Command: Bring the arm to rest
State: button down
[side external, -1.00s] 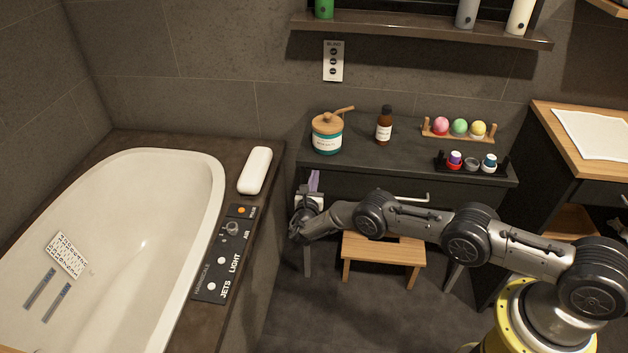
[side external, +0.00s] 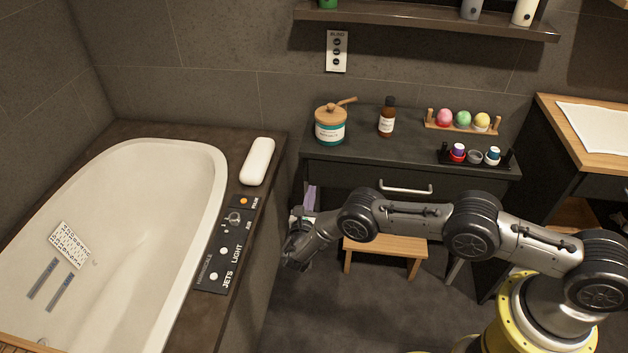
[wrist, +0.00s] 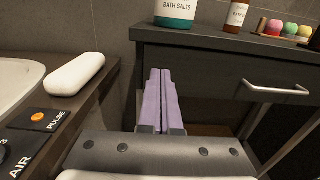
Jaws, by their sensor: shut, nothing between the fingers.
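My gripper (side external: 310,192) hangs in the gap between the tub deck and the dark vanity, in front of the vanity's left end. Its two long purple fingers (wrist: 160,78) lie side by side, shut, with nothing between them. In the wrist view they point toward the wall, left of the drawer handle (wrist: 276,89). My gripper appears clear of the tub deck (wrist: 97,96) and the vanity (wrist: 205,52). My arm stretches leftward in front of the vanity in the side view.
The vanity top holds a bath salts jar (side external: 330,132), a brown bottle (side external: 387,124), a rack of colored balls (side external: 461,126) and a black rack (side external: 477,163). A wooden stool (side external: 385,246) stands below. A white bath pillow (side external: 257,161) and control panel (side external: 226,249) are on the deck.

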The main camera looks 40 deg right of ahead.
jog(key=w+d+r+m+g+h, duration=0.1)
jog(key=w+d+r+m, duration=0.15)
jog(key=r, duration=0.95)
jog(key=w+d+r+m+g+h, duration=0.15)
jog(key=r+m, duration=0.25)
jog(key=r, duration=0.8)
jog(key=s+d+r+m+g+y, duration=0.1)
jog(key=s+d+r+m+g, duration=0.4)
jog(key=r, duration=0.6)
jog(key=s+d+r+m+g, duration=0.1)
jog(key=s+d+r+m, duration=0.2)
jog(key=s+d+r, duration=0.55)
jog(key=s+d+r+m+y, duration=0.1)
jog(key=s+r+m+y, duration=0.2)
jog(key=s, duration=0.8)
jog(key=s+r+m+y, duration=0.3)
jog(key=s+m+y, duration=0.1)
jog(key=s, duration=0.8)
jog(key=s+a+f+m+t+y, duration=0.1)
jog(key=s+a+f+m+y, duration=0.4)
jog(key=s+a+f, duration=0.5)
jog(key=shift+s+a+f+y, duration=0.2)
jog(key=shift+s+a+y, duration=0.85)
jog(key=shift+y, duration=0.1)
